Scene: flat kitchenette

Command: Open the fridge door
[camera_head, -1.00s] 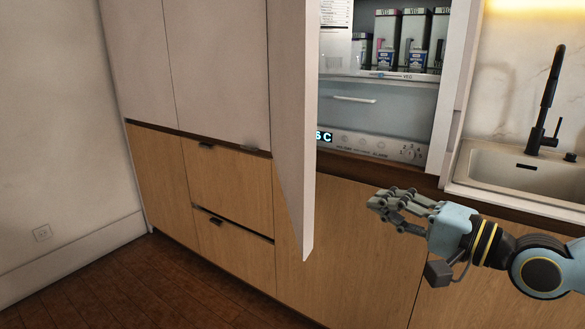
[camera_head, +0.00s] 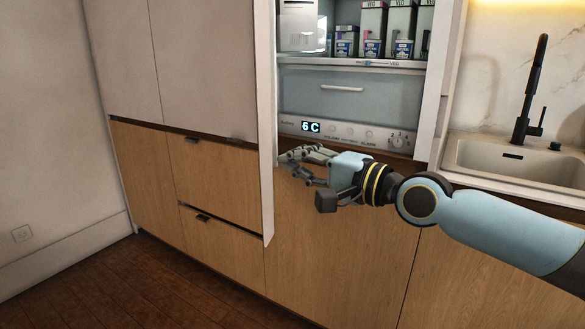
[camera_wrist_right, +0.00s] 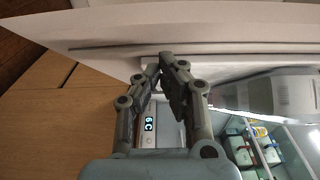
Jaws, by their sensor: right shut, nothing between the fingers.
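The fridge (camera_head: 347,96) is open, its lit inside showing a drawer, a panel reading 6 C and cartons on a shelf. The fridge door (camera_head: 266,150) stands swung out, seen nearly edge-on in the head view. In the right wrist view the door (camera_wrist_right: 215,30) spans the top, just beyond the fingertips. My right gripper (camera_head: 283,160) is shut and empty, at the inner side of the door near its lower part. In the right wrist view its fingertips (camera_wrist_right: 165,62) are together, close to the door; I cannot tell whether they touch it. My left gripper is not in view.
Wooden drawers and cabinet fronts (camera_head: 220,180) lie below and left of the fridge. A sink (camera_head: 510,160) with a black tap (camera_head: 529,100) is at the right. The wooden floor (camera_head: 130,285) is clear at the lower left.

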